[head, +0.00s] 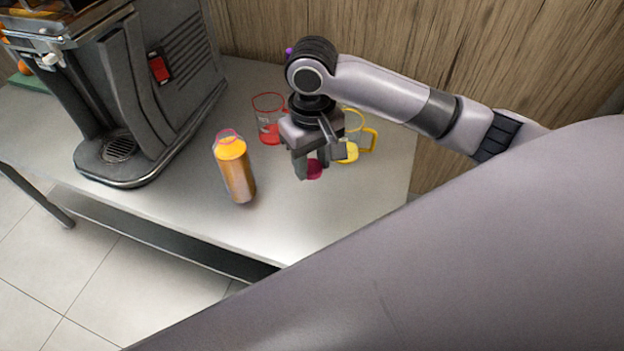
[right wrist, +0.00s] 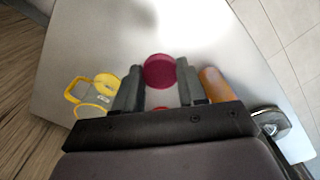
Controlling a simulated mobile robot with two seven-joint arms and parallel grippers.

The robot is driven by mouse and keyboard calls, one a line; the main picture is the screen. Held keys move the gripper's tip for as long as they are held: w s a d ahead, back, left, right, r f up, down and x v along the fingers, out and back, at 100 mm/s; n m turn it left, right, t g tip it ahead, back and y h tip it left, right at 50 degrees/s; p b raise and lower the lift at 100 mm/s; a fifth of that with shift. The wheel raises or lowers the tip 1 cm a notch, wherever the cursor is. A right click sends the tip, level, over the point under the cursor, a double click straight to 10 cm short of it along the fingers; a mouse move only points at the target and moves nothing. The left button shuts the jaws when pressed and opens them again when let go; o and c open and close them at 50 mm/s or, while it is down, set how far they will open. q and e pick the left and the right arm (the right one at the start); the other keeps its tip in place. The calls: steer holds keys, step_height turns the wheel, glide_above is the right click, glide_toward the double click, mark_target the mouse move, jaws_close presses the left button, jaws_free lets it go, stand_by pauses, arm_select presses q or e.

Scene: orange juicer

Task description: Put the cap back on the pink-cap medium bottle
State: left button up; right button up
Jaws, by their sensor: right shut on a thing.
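The medium bottle (head: 235,172) stands on the table, filled with orange juice, with a pinkish-red ring at its open-looking top. It also shows in the right wrist view (right wrist: 215,84), partly hidden by my gripper. My right gripper (head: 311,168) is to the right of the bottle, above the table, apart from the bottle. It is shut on the dark pink cap (head: 314,170), which shows between the fingers in the right wrist view (right wrist: 159,71). My left gripper is not in view.
A red cup (head: 268,128) and a yellow-handled cup (head: 354,150) stand behind my right gripper. The grey juicer (head: 150,90) stands at the left. The table (head: 330,215) is clear in front of the gripper, up to its front edge.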

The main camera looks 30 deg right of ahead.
mark_target(312, 167)
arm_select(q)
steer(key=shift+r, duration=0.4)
arm_select(e)
step_height(312, 167, up, 5)
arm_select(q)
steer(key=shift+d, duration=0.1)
